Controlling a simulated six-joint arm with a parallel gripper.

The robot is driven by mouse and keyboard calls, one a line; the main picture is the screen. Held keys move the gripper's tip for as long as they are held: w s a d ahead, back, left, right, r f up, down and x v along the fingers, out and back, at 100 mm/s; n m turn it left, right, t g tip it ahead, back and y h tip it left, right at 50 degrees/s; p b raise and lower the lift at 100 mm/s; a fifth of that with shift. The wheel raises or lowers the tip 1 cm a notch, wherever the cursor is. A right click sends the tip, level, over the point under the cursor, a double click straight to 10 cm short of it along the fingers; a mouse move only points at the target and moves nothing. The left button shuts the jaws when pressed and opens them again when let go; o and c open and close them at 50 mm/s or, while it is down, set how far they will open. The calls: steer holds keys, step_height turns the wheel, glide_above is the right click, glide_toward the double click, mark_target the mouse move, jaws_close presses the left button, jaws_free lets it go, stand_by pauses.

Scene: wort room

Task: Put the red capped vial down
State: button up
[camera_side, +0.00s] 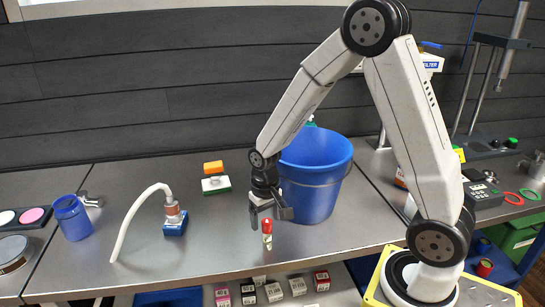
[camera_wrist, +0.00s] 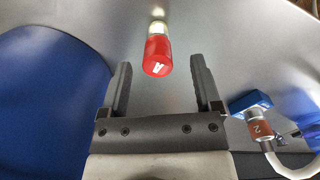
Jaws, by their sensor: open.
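The red capped vial (camera_side: 267,234) stands upright on the steel bench near its front edge. My gripper (camera_side: 268,218) is open, just above and beside the vial in the side view. In the wrist view my gripper (camera_wrist: 160,72) has its fingers spread wide, with the vial beyond the tips and apart from both fingers.
A blue bucket (camera_side: 312,180) stands close behind my gripper. A blue block with a brown fitting (camera_side: 174,218) and white hose lies to the left. An orange and green block (camera_side: 215,180) sits farther back.

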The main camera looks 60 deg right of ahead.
mark_target(267, 231)
steer(key=shift+s+d+f, duration=0.1)
steer(key=shift+f, duration=2.5)
jaws_close()
